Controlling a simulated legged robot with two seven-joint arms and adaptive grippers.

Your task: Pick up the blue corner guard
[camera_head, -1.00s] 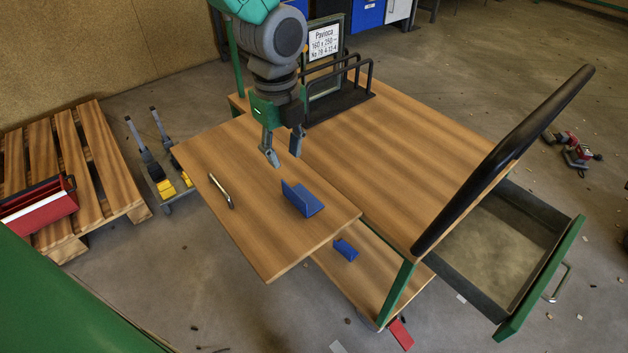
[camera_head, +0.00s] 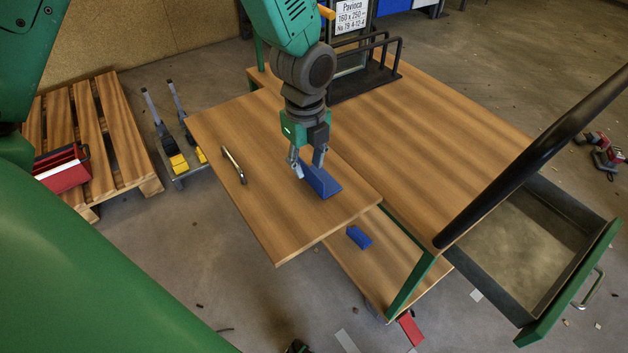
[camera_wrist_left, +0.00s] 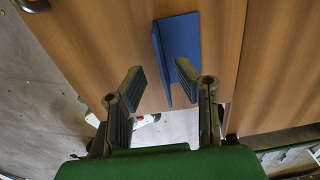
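The blue corner guard (camera_head: 321,182) is an L-shaped piece on the wooden tabletop (camera_head: 255,215), one wing standing up and one lying flat. My left gripper (camera_head: 309,165) points down right at it, with the fingers apart. In the left wrist view the guard (camera_wrist_left: 179,42) lies just beyond the fingertips, its upright wing showing in the gap between them. The right-hand finger overlaps the guard in that picture; I cannot tell whether they touch. My right gripper is not in view.
A metal handle-like bar (camera_head: 233,164) lies left of the guard. Another blue piece (camera_head: 359,237) is on the lower shelf. A black rack (camera_head: 365,75) stands behind, a tilted black-edged frame (camera_head: 540,150) at right, above an open drawer (camera_head: 590,290). The tabletop's front is clear.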

